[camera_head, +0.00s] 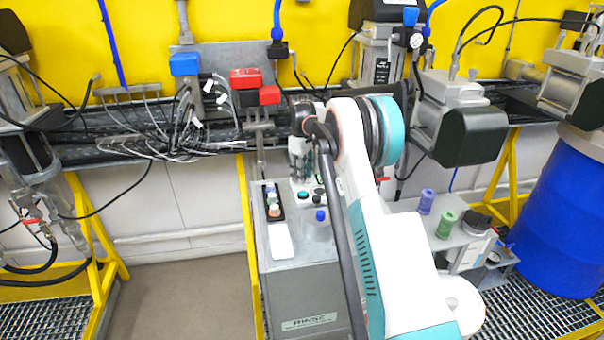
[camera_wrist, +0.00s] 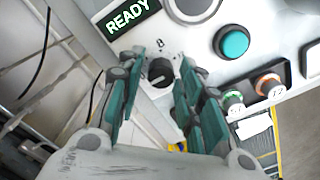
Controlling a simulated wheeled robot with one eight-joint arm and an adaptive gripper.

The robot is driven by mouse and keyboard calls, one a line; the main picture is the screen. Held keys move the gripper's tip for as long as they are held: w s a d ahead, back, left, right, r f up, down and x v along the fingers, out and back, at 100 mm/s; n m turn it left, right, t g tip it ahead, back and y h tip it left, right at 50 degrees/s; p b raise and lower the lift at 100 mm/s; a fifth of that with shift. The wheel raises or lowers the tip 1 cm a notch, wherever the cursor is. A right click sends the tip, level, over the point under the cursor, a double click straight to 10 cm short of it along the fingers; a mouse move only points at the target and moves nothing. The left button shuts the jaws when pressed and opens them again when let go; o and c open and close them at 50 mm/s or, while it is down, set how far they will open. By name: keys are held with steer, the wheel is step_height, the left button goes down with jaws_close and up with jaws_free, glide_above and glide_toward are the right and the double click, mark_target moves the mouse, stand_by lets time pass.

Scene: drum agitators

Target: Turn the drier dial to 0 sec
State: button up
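The drier dial appears to be the small black knob (camera_wrist: 160,72) on a white panel, with a faint pale line on its face. Small marks surround it, one like an "8" above it; I cannot read the setting it points to. My gripper (camera_wrist: 161,64) is open, with one teal-padded finger on each side of the knob and gaps visible between pads and knob. I cannot tell how far the fingertips are from the panel. In the head view my gripper (camera_head: 300,158) points down over the grey cabinet's top, and the knob cannot be made out surely.
A "READY" display (camera_wrist: 130,14) and a large teal button (camera_wrist: 232,42) flank the knob. Smaller green (camera_wrist: 232,100) and orange (camera_wrist: 268,84) round items lie at right. The grey cabinet (camera_head: 305,290) carries a white pad (camera_head: 281,241). A blue drum (camera_head: 555,225) stands right.

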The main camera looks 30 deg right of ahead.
stand_by(0.3)
step_height(320, 180, up, 12)
stand_by(0.5)
stand_by(0.4)
steer(key=s+a+r+m+t+b, duration=0.2)
steer(key=s+a+r+b, duration=0.15)
steer(key=s+a, duration=0.6)
steer(key=s+a+r+m+t+b, duration=0.15)
steer(key=s+a+r+b, duration=0.35)
steer(key=s, duration=0.7)
steer(key=s+a+f+m+t+b, duration=0.1)
steer(key=s+a+f, duration=0.3)
steer(key=s+f, duration=0.4)
steer(key=s+a+f+m+t+b, duration=0.1)
steer(key=s+a+f, duration=0.3)
steer(key=s+f, duration=0.4)
steer(key=s+t, duration=0.1)
steer(key=s, duration=0.5)
steer(key=shift+s+a+f+t, duration=0.15)
steer(key=shift+a+t, duration=0.2)
